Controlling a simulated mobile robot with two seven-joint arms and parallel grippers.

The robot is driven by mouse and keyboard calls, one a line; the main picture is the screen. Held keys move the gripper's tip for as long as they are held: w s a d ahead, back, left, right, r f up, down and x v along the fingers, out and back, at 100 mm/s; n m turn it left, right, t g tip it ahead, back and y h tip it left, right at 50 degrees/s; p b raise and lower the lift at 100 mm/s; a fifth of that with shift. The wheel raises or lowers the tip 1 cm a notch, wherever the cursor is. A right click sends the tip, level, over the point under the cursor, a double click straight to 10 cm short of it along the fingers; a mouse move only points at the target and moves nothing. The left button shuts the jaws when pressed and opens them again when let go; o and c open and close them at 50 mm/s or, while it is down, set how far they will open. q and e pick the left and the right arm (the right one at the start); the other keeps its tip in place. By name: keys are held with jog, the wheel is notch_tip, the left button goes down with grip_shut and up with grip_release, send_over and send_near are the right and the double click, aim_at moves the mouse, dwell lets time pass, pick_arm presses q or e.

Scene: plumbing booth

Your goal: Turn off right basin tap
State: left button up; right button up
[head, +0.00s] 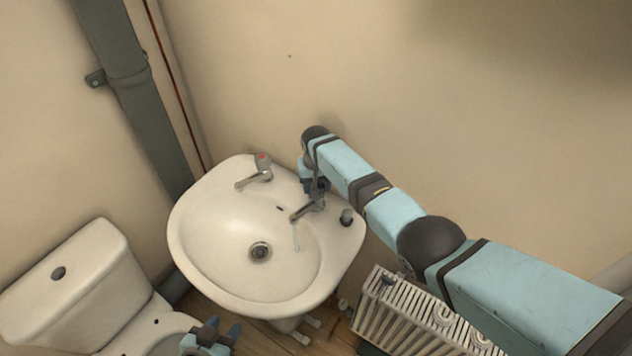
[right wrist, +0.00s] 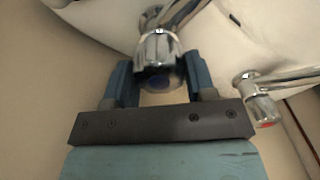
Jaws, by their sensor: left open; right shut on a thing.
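The right basin tap (head: 307,209) is chrome, on the back right of the white basin (head: 190,240). My right gripper (head: 317,187) is at this tap's handle, mostly hidden behind my arm in the head view. In the right wrist view, the chrome handle (right wrist: 158,48) with a blue mark sits between the gripper's two blue fingers (right wrist: 158,78), and they are shut on it. My left gripper (head: 212,336) is open and empty at the bottom edge of the head view, below the basin's front left.
The left tap (head: 258,172), with a red mark, stands on the basin's back left and also shows in the right wrist view (right wrist: 262,100). A toilet (head: 75,285) is at the left. A white radiator (head: 410,320) stands below my right arm. A dark stopper (head: 346,216) is on the basin's right rim.

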jog(key=m+p, duration=0.1)
jog(key=m, duration=0.4)
jog(key=shift+r+m, duration=0.1)
jog(key=shift+m, duration=0.3)
dwell(0.4)
jog(key=o, duration=0.9)
jog(key=shift+r, duration=0.25)
notch_tip(320, 180, up, 13)
jog(key=shift+d+r+p, duration=0.1)
jog(key=shift+r+p, duration=0.05)
jog(key=shift+p, duration=0.35)
